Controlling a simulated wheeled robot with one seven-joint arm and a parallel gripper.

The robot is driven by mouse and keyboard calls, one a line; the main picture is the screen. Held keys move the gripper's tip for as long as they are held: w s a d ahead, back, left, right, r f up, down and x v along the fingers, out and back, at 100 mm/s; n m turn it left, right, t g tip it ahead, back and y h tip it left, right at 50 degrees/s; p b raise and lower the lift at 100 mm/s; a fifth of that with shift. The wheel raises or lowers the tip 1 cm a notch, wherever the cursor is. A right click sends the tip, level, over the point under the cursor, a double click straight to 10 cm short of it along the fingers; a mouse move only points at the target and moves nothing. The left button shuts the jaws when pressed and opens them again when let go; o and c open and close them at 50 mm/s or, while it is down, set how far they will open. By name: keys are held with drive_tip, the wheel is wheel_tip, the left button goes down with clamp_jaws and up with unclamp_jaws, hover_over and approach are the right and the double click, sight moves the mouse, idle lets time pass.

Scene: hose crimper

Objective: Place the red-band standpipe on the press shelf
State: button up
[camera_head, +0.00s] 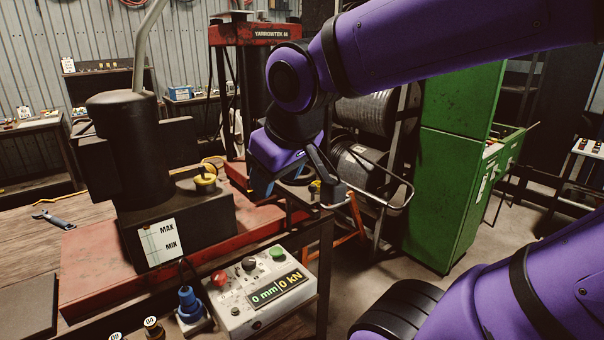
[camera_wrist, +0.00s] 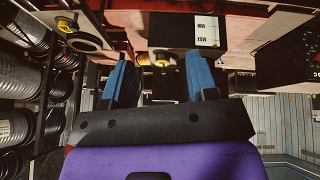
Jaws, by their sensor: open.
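My gripper (camera_head: 283,180) points down beside the right end of the red machine base, partly hidden by my wrist. In the wrist view my gripper (camera_wrist: 161,82) shows two blue fingers spread apart with nothing held between them. A small dark part with a yellowish top (camera_head: 315,187) stands just right of the gripper. In the wrist view a round grey piece with a yellow ring (camera_wrist: 68,27) lies off to the left of the fingers. I cannot make out a red band on either, so I cannot identify the standpipe. I cannot tell which surface is the press shelf.
A black pump unit with a yellow cap (camera_head: 205,182) and a MAX/MIN label (camera_head: 160,243) stands on the red base (camera_head: 85,265). A control box (camera_head: 258,290) is in front. A red press frame (camera_head: 262,32) stands behind. A green cabinet (camera_head: 455,150) and hose reels (camera_head: 357,168) are right.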

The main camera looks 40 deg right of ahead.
drive_tip(key=shift+m+y, duration=0.4)
drive_tip(key=shift+m, duration=0.3)
drive_tip(key=s, duration=0.1)
drive_tip(key=s+r, duration=0.1)
drive_tip(key=s, duration=0.1)
drive_tip(key=s+d, duration=0.1)
drive_tip(key=s, duration=0.1)
drive_tip(key=shift+s+r, duration=0.1)
drive_tip(key=shift+r, duration=0.15)
